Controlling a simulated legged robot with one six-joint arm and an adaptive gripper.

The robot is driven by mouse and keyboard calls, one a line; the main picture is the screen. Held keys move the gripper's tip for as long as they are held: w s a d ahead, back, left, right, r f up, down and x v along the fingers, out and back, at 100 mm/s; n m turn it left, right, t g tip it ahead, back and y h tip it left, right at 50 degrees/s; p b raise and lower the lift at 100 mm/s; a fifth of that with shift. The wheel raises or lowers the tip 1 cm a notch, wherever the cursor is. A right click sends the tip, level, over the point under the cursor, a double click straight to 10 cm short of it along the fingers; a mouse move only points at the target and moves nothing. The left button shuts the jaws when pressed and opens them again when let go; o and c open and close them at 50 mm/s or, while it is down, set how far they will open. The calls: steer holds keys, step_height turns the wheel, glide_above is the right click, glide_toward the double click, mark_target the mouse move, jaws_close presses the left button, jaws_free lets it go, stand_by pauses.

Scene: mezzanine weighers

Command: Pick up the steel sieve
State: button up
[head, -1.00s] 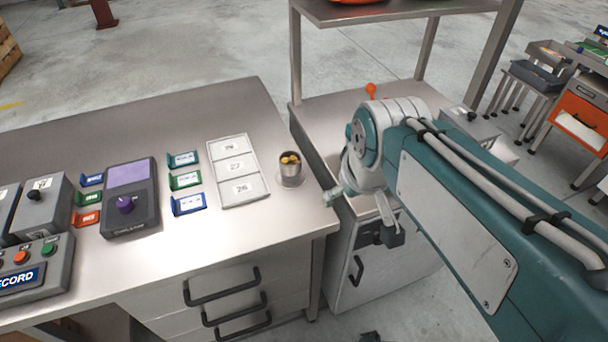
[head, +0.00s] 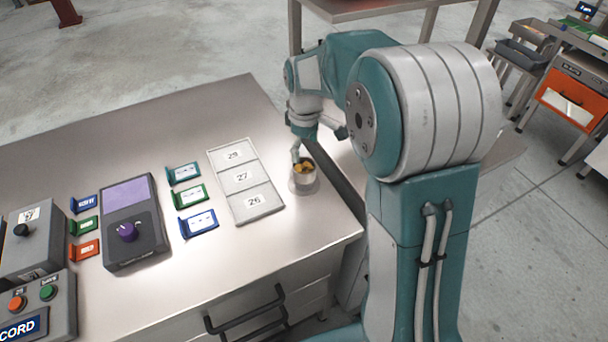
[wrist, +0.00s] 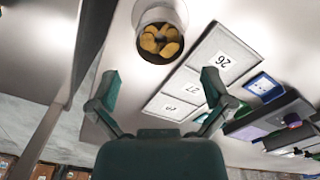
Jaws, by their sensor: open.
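The steel sieve (head: 302,180) is a small upright metal cup near the right edge of the bench. Several yellow-brown pieces lie in it. It also shows at the top of the wrist view (wrist: 158,13). My gripper (head: 297,152) is just above and behind the sieve in the head view, partly hidden by my arm. In the wrist view my gripper (wrist: 160,88) has its two fingers spread wide, with nothing between them. The sieve lies beyond the fingertips there, apart from them.
A white tray with numbered squares (head: 246,181) lies just left of the sieve. Coloured label holders (head: 190,194) and a purple-screened device (head: 129,222) stand further left. A shelf unit (head: 370,8) stands behind the bench. Bare bench top lies in front of the tray.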

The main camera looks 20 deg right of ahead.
mark_target(303, 166)
steer(key=f, duration=0.3)
steer(key=shift+a, duration=0.2)
step_height(303, 166, down, 5)
steer(key=shift+w+d, duration=0.15)
steer(key=shift+f, duration=0.55)
steer(key=c, duration=1)
